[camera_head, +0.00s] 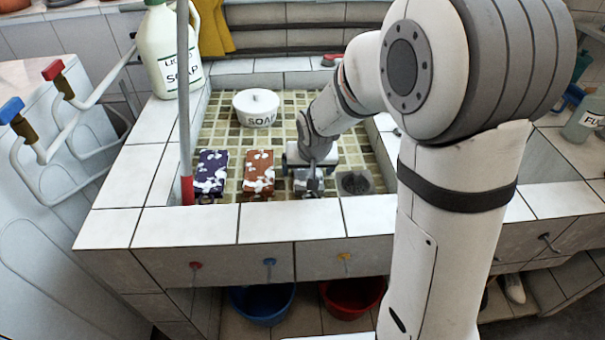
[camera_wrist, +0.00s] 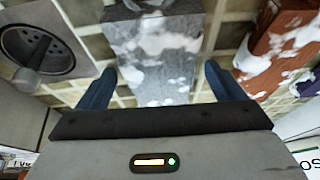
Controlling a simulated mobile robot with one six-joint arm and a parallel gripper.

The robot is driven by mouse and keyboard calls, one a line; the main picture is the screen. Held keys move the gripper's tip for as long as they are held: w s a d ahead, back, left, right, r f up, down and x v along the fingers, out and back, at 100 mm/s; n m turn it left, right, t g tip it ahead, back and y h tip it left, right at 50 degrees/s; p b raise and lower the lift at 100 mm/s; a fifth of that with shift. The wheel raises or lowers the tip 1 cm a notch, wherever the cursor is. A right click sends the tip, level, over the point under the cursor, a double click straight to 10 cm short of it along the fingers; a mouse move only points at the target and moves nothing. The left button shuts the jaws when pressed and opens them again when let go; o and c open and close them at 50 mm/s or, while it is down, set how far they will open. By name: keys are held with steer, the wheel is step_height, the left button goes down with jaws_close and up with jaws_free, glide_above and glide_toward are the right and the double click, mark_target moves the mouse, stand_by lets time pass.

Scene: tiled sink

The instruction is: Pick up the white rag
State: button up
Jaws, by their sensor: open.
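The white rag (camera_wrist: 155,45) is a pale grey-white block shape with white foam on it, lying on the tiled sink floor. In the head view the white rag (camera_head: 301,188) is mostly hidden under my gripper (camera_head: 312,168). In the wrist view my gripper (camera_wrist: 160,72) is open, with one blue finger on each side of the rag's near end. No grip on the rag shows. I cannot tell how far above the floor the fingertips are.
A brown foamy rag (camera_head: 258,173) and a purple foamy rag (camera_head: 211,172) lie to the left in the head view. A drain (camera_head: 355,183) is to the right. A white soap tub (camera_head: 256,108) stands behind. The tiled sink rim (camera_head: 267,222) runs along the front.

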steer(key=shift+c, duration=0.2)
steer(key=c, duration=1)
steer(key=shift+r, duration=0.15)
steer(key=shift+c, duration=0.2)
